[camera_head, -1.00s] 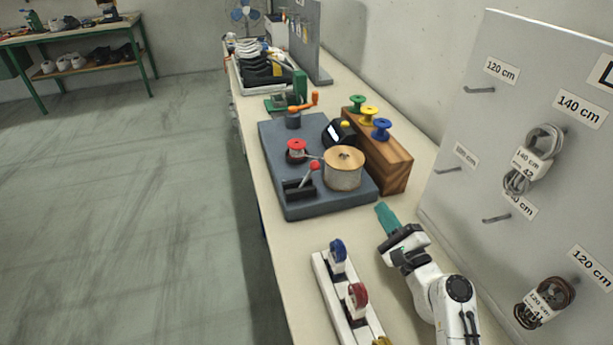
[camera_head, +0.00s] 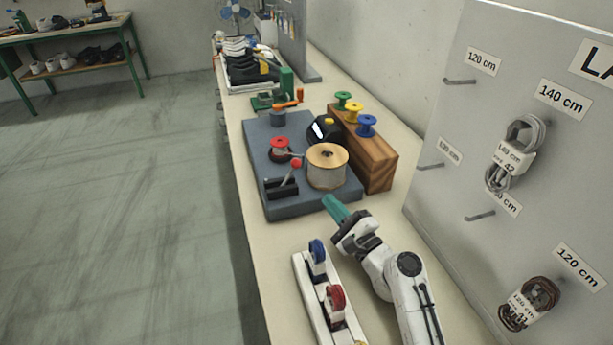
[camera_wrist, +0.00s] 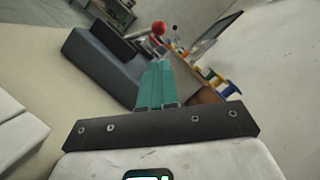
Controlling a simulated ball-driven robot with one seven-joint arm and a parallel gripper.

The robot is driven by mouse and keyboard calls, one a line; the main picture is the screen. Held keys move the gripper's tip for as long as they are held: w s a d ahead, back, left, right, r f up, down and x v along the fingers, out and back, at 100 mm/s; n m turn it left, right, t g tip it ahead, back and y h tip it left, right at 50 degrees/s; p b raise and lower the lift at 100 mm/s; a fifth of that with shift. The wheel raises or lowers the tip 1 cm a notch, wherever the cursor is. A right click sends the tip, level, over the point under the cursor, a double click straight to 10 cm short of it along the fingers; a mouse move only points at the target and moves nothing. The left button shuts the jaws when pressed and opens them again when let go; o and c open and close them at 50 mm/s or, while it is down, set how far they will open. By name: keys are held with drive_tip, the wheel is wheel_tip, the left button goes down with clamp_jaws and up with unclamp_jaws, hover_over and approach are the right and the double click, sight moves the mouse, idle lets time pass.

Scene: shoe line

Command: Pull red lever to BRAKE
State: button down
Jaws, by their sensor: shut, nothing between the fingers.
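The red-knobbed lever (camera_head: 296,163) stands on the front left part of the grey-blue machine base (camera_head: 290,207), beside a dark slotted block (camera_head: 281,187). Its round red knob (camera_wrist: 159,27) also shows in the wrist view, just beyond my fingertips. My gripper (camera_head: 336,207) has teal fingers and is shut and empty. It is at the near right of the base, apart from the lever. In the wrist view the shut fingers (camera_wrist: 160,66) point toward the knob. I cannot read any BRAKE marking.
A large wooden-flanged spool (camera_head: 327,172) stands right of the lever. A wooden block (camera_head: 375,172) carries coloured spools. A white rack (camera_head: 308,287) lies near left of my arm; a grey lace board (camera_head: 435,215) stands right.

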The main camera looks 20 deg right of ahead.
sight(289, 175)
drive_tip(key=x, duration=1)
drive_tip(key=shift+p, duration=0.3)
drive_tip(key=shift+a+r, duration=0.1)
